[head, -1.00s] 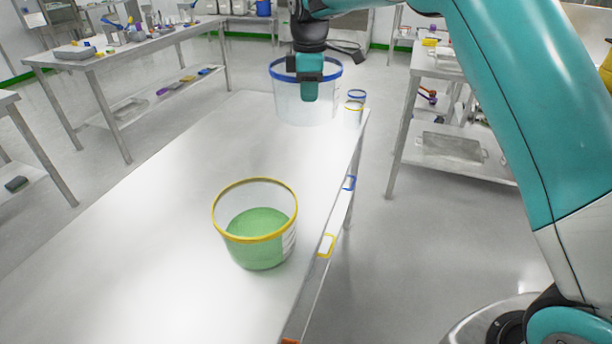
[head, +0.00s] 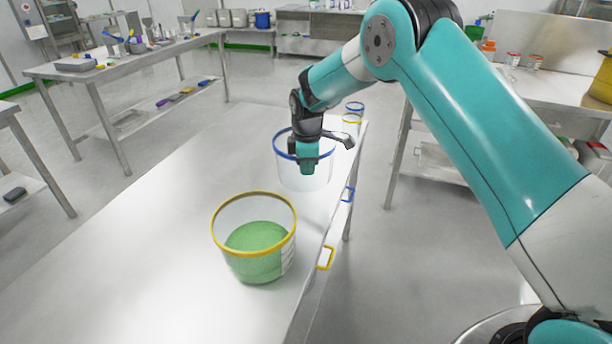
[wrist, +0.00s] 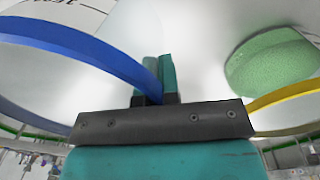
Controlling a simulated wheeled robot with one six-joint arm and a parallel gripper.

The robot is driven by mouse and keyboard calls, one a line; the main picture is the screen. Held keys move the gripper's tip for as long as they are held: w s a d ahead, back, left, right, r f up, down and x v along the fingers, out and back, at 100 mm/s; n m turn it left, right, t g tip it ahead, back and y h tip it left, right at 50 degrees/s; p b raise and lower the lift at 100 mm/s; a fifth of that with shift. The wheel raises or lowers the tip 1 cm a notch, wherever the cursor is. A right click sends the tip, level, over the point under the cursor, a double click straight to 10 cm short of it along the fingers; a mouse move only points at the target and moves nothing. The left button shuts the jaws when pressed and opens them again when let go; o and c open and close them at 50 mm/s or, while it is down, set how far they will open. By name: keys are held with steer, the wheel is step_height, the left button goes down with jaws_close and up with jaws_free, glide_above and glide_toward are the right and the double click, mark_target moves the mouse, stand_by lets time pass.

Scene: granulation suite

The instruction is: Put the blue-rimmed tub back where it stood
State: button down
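The blue-rimmed tub (head: 290,172) is clear and looks empty. It is upright at the right side of the long white table (head: 170,190), behind the yellow-rimmed tub (head: 268,268), which holds green material. My gripper (head: 307,170) points down at the blue-rimmed tub's near side, its fingers closed on the rim. In the wrist view the blue rim (wrist: 90,45) runs up to my teal fingers (wrist: 155,80); the yellow-rimmed tub's green contents (wrist: 270,62) show at right. I cannot tell whether the held tub's base touches the table.
Small blue- and yellow-rimmed containers (head: 352,119) stand at the far right corner. The table's left part is clear. A bench (head: 150,52) with tools stands behind left.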

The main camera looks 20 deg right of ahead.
mark_target(307, 179)
steer(key=shift+f+p, duration=0.35)
steer(key=shift+f, duration=1.25)
steer(key=c, duration=1.4)
jaws_free()
steer(key=shift+o, duration=0.2)
steer(key=shift+f+b, duration=0.25)
steer(key=shift+b, duration=0.1)
step_height(307, 179, up, 17)
steer(key=b, duration=0.2)
steer(key=s+a+r+m+y, duration=0.1)
steer(key=s+r+m, duration=0.15)
steer(key=s, duration=0.55)
steer(key=s+a+r+m+y, duration=0.15)
steer(key=s+r, duration=0.25)
steer(key=s, duration=0.5)
steer(key=s+a+f+m+y, duration=0.1)
steer(key=s+a+m+y, duration=0.1)
steer(key=s, duration=2)
steer(key=shift+s+f+m+g, duration=0.2)
steer(key=shift+m+g, duration=0.1)
steer(key=shift+m, duration=0.6)
